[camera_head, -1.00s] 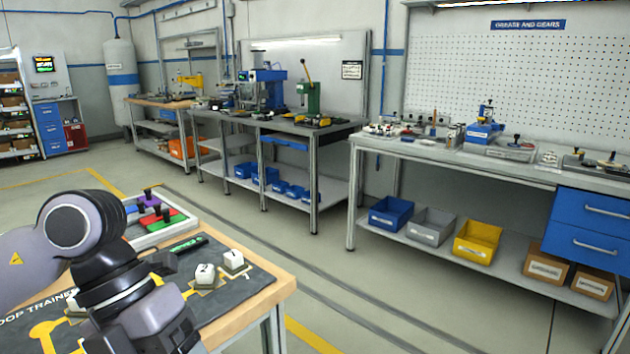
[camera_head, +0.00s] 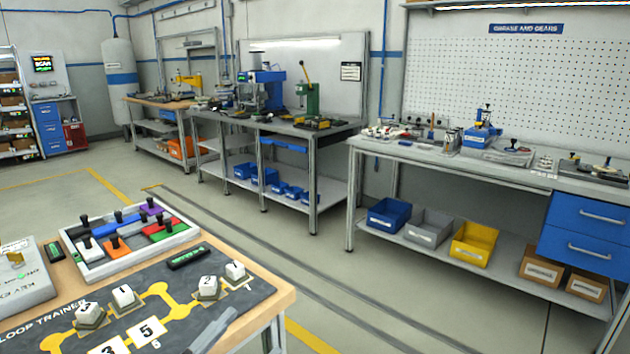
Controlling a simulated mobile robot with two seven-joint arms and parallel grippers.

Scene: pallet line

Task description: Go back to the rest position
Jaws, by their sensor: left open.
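My left gripper (camera_head: 212,331) shows only as a grey finger-like part at the bottom edge, over the front of the dark loop trainer mat (camera_head: 185,312). The rest of it is cut off by the frame; I see nothing held in the part that shows. Several white numbered blocks stand on the mat, among them one at the left (camera_head: 123,296), one in the middle (camera_head: 207,288) and one near the right corner (camera_head: 235,270). White squares marked with numbers, one with a 5 (camera_head: 147,331), lie in front. My right gripper is not in view.
A white-framed tray (camera_head: 190,236) of coloured knobbed pieces sits behind the mat. A grey box (camera_head: 22,280) stands at the left. The wooden table's edge (camera_head: 283,299) is at right, with open floor (camera_head: 350,290) beyond. Workbenches (camera_head: 470,165) line the wall.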

